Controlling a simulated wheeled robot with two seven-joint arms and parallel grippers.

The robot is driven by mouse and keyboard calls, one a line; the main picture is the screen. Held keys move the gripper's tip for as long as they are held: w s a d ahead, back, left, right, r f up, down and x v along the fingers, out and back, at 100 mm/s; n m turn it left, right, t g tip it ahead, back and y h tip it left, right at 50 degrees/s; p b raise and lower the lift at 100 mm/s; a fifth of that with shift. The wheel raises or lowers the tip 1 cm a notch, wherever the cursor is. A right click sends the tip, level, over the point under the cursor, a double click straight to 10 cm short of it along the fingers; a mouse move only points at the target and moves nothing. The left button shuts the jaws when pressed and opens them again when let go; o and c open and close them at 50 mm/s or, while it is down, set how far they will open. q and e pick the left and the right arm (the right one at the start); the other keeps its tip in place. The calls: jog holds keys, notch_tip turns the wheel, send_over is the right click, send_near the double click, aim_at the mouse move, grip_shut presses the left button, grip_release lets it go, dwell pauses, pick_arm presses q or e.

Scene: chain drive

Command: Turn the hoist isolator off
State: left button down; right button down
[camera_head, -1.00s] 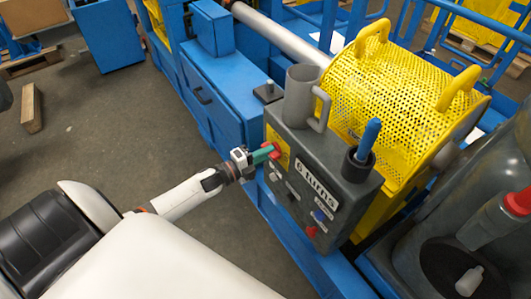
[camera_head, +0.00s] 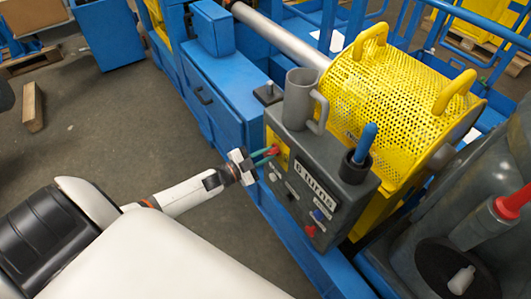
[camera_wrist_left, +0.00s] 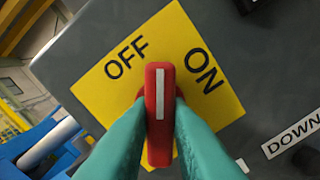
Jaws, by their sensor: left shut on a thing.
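The hoist isolator is a red handle (camera_wrist_left: 160,110) with a white line on a yellow plate (camera_wrist_left: 105,92) marked OFF and ON. In the left wrist view the white line points to the gap between OFF, at upper left, and ON, at right. My left gripper (camera_head: 267,154) is shut on the red handle, with one green finger on each side of it. In the head view the yellow plate (camera_head: 283,158) is on the left end of a grey control box (camera_head: 330,174), partly hidden by the fingers. My right gripper is out of view.
Other switches and a red knob (camera_head: 310,231) sit on the box's front below the "6 turns" label. A grey mug (camera_head: 298,100) and a cup with a blue-handled tool (camera_head: 366,143) stand on top. A yellow mesh guard (camera_head: 395,95) is behind. Open floor lies left.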

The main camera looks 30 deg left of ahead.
pick_arm(q)
jog(key=n, duration=0.3)
jog(key=shift+n, duration=0.3)
jog(key=shift+n+p, duration=0.35)
jog(key=shift+n, duration=1.45)
jog(key=c, duration=1.4)
grip_release()
jog(key=shift+o, duration=0.2)
jog(key=v, duration=1.2)
jog(key=shift+b, duration=0.3)
jog(key=shift+f, duration=0.1)
